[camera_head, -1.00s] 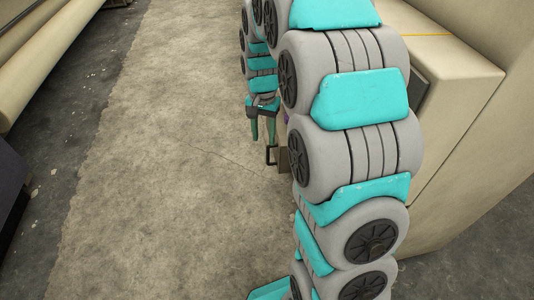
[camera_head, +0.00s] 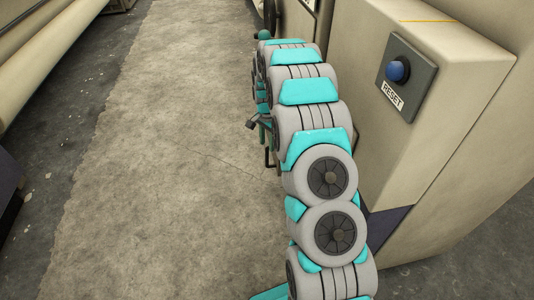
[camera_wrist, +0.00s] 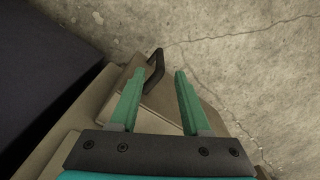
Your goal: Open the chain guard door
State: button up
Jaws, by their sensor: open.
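My gripper (camera_wrist: 159,76) is open in the wrist view, its two green fingers apart with nothing clamped between them. A black bar handle (camera_wrist: 154,68) stands out from a beige panel (camera_wrist: 158,119), which appears to be the chain guard door. The handle shows between the fingertips, nearer the left finger; I cannot tell whether they touch. In the head view a small part of the handle (camera_head: 267,158) shows low beside my arm. My arm hides the door and most of the gripper there. The door looks shut, but its edges are hard to see.
A beige machine housing (camera_head: 440,160) stands right of my arm, with a blue RESET button (camera_head: 397,71) on a dark plate. Open concrete floor (camera_head: 170,170) lies to the left. Large beige rolls (camera_head: 45,60) lie along the far left.

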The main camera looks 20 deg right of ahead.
aim_at(267, 151)
notch_tip(267, 151, down, 6)
jog(key=shift+r, duration=0.1)
grip_shut()
dwell(0.5)
jog(key=shift+w+r, duration=0.15)
jog(key=shift+w, duration=0.05)
dwell(0.8)
